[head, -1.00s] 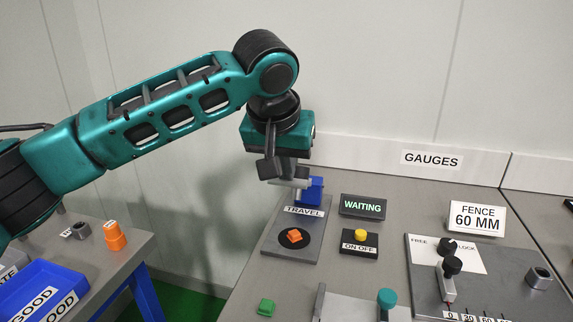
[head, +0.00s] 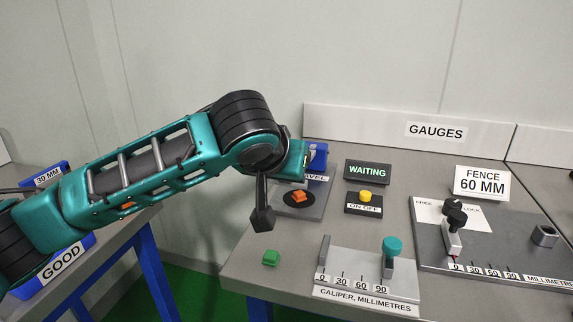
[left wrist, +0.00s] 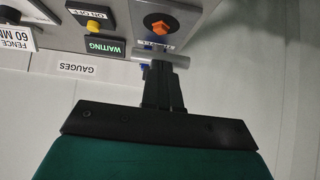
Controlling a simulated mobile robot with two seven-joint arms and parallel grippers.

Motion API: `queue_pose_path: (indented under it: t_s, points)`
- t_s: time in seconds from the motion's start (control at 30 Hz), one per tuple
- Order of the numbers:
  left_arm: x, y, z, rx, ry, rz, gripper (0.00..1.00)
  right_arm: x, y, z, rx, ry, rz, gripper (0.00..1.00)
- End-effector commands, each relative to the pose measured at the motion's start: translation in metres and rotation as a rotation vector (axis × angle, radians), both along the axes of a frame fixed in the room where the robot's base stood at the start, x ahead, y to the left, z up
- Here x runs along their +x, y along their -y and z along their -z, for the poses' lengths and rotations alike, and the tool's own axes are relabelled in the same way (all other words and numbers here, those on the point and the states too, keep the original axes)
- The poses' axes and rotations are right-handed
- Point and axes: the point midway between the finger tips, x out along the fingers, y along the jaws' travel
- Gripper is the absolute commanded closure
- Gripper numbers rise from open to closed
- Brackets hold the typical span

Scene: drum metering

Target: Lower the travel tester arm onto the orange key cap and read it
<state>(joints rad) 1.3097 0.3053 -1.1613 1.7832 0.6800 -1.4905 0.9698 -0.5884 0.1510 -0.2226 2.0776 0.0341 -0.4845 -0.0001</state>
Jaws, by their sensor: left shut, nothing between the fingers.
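The orange key cap (head: 298,196) sits on the round black pad of the grey TRAVEL plate (head: 318,209), uncovered. It also shows in the left wrist view (left wrist: 160,28). The tester's blue post (head: 318,155) stands at the plate's back, partly hidden by my left wrist. The grey tester arm (left wrist: 177,60) crosses close to my left fingertips in the wrist view; I cannot tell whether they touch. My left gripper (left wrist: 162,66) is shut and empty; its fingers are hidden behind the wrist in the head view. My right gripper is not in view.
The display (head: 368,171) reads WAITING. A yellow ON OFF button (head: 365,196) stands right of the plate. A green cap (head: 271,258) lies near the table's front left. The caliper (head: 365,272) and the fence gauge (head: 490,240) are further right.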

Motion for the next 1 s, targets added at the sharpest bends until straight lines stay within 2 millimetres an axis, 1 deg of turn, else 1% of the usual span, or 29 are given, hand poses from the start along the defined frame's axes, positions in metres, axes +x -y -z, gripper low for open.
queue_pose_path:
  t_s: [0.03,0.1,0.2,0.4,0.6,1.0]
  points:
    - [-0.003,-0.001,0.016,-0.009,0.024,0.000,1.00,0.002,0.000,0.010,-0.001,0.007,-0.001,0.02]
    - [-0.005,-0.002,0.024,-0.021,0.060,-0.001,1.00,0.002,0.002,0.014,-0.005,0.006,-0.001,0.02]
    - [-0.006,-0.002,0.032,-0.021,0.056,-0.002,1.00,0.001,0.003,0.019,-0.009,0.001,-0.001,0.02]
    - [-0.008,-0.003,0.044,-0.019,0.056,-0.002,1.00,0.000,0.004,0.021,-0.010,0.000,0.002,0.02]
    - [-0.008,-0.003,0.047,-0.018,0.057,-0.001,1.00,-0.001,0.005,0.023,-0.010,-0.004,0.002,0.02]
    - [-0.009,-0.003,0.046,-0.018,0.057,-0.001,1.00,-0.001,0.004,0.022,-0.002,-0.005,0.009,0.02]
